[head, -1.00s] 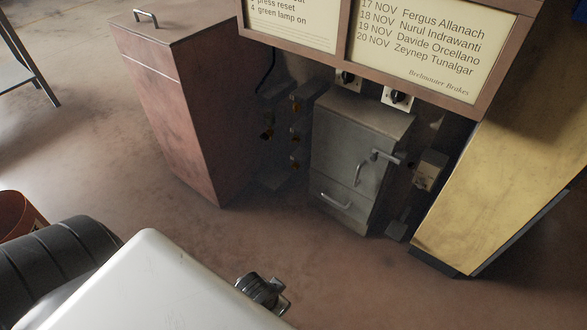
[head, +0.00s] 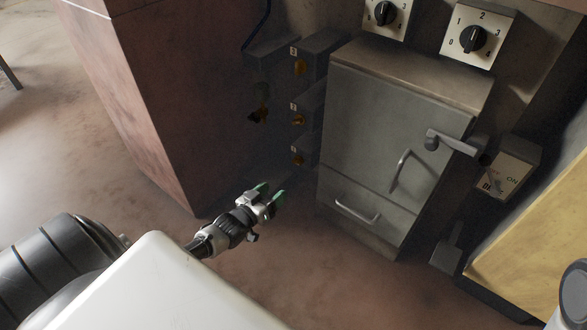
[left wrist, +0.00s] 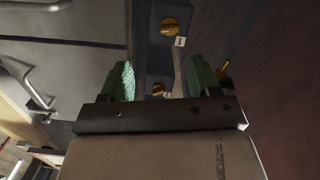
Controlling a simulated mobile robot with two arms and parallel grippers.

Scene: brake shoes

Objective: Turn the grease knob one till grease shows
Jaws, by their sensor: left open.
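Three small amber knobs sit one above another on dark boxes left of the grey cabinet: a top knob (head: 300,67), a middle knob (head: 299,119) and a bottom knob (head: 298,158). Each has a small pale label, too small to read in the head view. In the left wrist view one amber knob (left wrist: 170,25) has a label that looks like a 1, and another knob (left wrist: 158,89) shows partly between the fingers. My left gripper (head: 270,192), with green fingertips, is open and empty, below and left of the bottom knob, apart from it. It also shows in the left wrist view (left wrist: 162,78).
A grey cabinet (head: 390,140) with handles and a protruding lever (head: 452,142) stands right of the knobs. A reddish cabinet (head: 165,100) stands left. Two dials (head: 472,39) (head: 385,13) sit above. An ON/OFF switch box (head: 505,170) is at right. Another amber fitting (head: 258,115) hangs left.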

